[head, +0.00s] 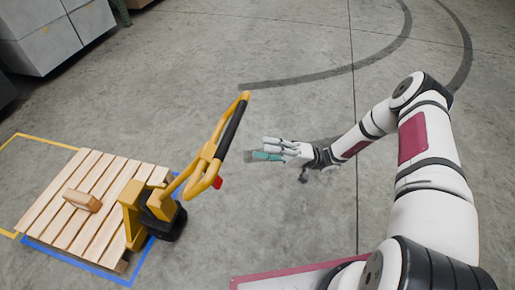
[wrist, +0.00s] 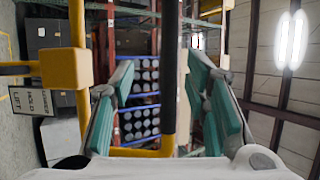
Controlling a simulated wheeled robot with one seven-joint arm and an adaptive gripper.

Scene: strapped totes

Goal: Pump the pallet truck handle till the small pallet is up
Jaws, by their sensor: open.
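The pallet truck (head: 135,215) is yellow and stands at the right end of the small wooden pallet (head: 105,180). Its yellow loop handle (head: 207,153) leans up to the right and carries a black grip bar (head: 232,125). The pallet looks low, near the floor; its exact height is hard to tell. My gripper (head: 263,149) is open and empty, to the right of the handle and apart from it, pointing towards it. In the wrist view the black grip bar (wrist: 168,75) runs upright between the open teal-padded fingers (wrist: 162,105).
A wooden block (head: 82,200) lies on the pallet. A red lever (head: 217,183) sits low on the handle. A lift, hold, lower label (wrist: 33,102) shows in the wrist view. Grey boxes (head: 40,45) stand at the upper left. The floor around my gripper is clear.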

